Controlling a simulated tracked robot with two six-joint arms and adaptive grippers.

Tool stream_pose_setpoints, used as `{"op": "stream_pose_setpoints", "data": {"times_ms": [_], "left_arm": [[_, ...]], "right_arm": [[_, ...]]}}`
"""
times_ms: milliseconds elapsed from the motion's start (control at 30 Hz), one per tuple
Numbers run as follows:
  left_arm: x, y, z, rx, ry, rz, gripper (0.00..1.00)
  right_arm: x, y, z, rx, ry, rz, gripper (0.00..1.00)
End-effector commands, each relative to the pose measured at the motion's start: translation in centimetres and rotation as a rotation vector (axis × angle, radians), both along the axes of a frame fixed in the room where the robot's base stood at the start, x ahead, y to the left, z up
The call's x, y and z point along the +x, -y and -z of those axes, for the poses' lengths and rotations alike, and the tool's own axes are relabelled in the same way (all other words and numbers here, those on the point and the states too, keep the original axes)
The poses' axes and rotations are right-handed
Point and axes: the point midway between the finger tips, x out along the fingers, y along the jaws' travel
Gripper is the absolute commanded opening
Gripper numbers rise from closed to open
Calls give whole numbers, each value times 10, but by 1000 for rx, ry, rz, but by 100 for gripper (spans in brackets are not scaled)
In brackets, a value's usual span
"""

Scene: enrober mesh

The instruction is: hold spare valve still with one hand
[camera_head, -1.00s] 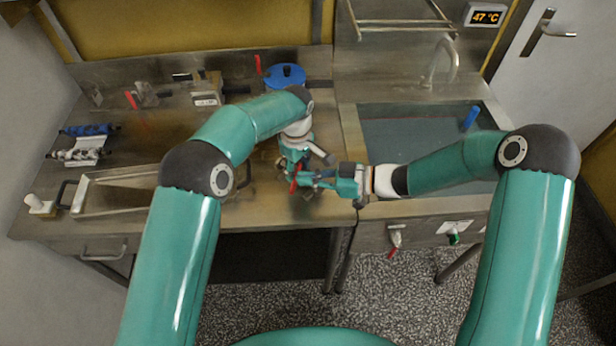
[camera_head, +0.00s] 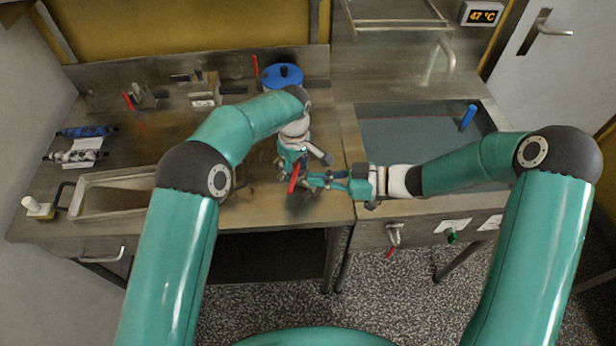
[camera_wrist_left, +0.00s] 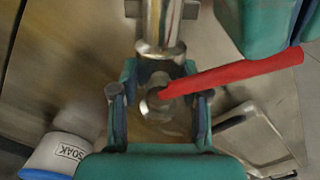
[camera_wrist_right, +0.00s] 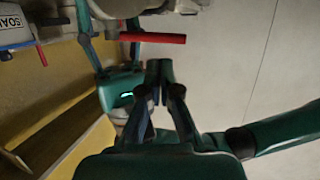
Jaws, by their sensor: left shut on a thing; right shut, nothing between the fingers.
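The spare valve is a metal body (camera_wrist_left: 160,30) with a long red lever (camera_wrist_left: 235,72) in the left wrist view. My left gripper (camera_wrist_left: 160,96) is shut on it, one finger on each side of its round metal part. In the head view the red lever (camera_head: 294,178) shows below the left wrist, over the front of the worktop, and the valve body is mostly hidden. My right gripper (camera_wrist_right: 160,72) is shut and empty. Its tips are close to the lever, which also shows in the right wrist view (camera_wrist_right: 158,38), with a gap between them.
A blue lidded pot (camera_head: 283,76) stands behind my left arm. A shallow tray (camera_head: 82,208) and two rollers (camera_head: 75,156) lie at the left. A sink (camera_head: 400,140) with a blue object (camera_head: 467,117) lies at the right. The worktop's middle left is clear.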

Motion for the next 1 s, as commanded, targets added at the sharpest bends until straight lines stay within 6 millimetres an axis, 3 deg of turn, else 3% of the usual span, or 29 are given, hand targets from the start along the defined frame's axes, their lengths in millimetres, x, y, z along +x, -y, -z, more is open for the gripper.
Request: {"op": "stream_pose_setpoints", "data": {"times_ms": [300,533,567,767,1000], "left_arm": [[-1,0,1,1,-4,0,0],[-1,0,2,1,-4,0,0],[-1,0,2,1,-4,0,0],[-1,0,2,1,-4,0,0],[-1,0,2,1,-4,1,0]], "right_arm": [[-18,50,-13,0,0,3,0],[-23,61,-17,20,-61,19,37],[-23,61,-17,28,-86,27,38],[-17,56,-21,219,-448,212,38],[-26,45,-11,590,-1081,514,38]]}}
